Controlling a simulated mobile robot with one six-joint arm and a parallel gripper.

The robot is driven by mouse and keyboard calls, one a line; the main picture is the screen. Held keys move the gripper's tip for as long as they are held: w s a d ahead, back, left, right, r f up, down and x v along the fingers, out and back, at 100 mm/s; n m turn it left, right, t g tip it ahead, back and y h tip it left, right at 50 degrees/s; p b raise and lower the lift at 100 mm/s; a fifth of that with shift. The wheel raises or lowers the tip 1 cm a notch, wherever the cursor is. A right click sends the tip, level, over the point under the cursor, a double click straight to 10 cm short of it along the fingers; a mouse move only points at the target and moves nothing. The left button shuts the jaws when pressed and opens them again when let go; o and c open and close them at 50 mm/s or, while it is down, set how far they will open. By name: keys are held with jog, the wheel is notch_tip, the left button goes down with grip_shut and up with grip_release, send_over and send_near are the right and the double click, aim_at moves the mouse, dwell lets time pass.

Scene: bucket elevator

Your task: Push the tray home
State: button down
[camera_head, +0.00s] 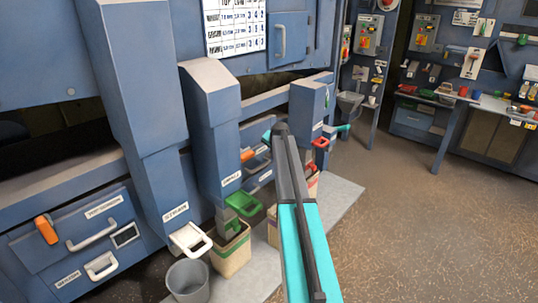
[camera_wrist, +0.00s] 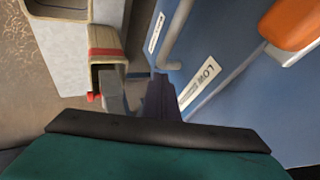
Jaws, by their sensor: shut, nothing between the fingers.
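A blue front with a label starting "LOW" (camera_wrist: 203,82) fills the right of the wrist view. It bears a grey bar handle (camera_wrist: 176,38) and an orange latch (camera_wrist: 295,22). I cannot tell which part of it is the tray. In the head view a similar orange latch (camera_head: 247,155) and drawer front show behind the chutes, partly covered by my arm. My gripper (camera_wrist: 162,82) is shut and empty, its dark fingers pointing toward the blue front near the label. Whether the fingers touch it is unclear. In the head view my fingertips are hidden.
A sack with a red band (camera_wrist: 103,44) stands left of my fingers. In the head view, blue chutes (camera_head: 212,120), a green handle (camera_head: 243,203), a white handle (camera_head: 190,238) and a grey bucket (camera_head: 187,280) stand nearby. The floor (camera_head: 400,215) at right is clear.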

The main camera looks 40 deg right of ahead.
jog(key=b+v, duration=0.2)
jog(key=v, duration=0.8)
jog(key=shift+s+d, duration=0.15)
jog(key=shift+s, duration=0.15)
jog(key=shift+f, duration=0.1)
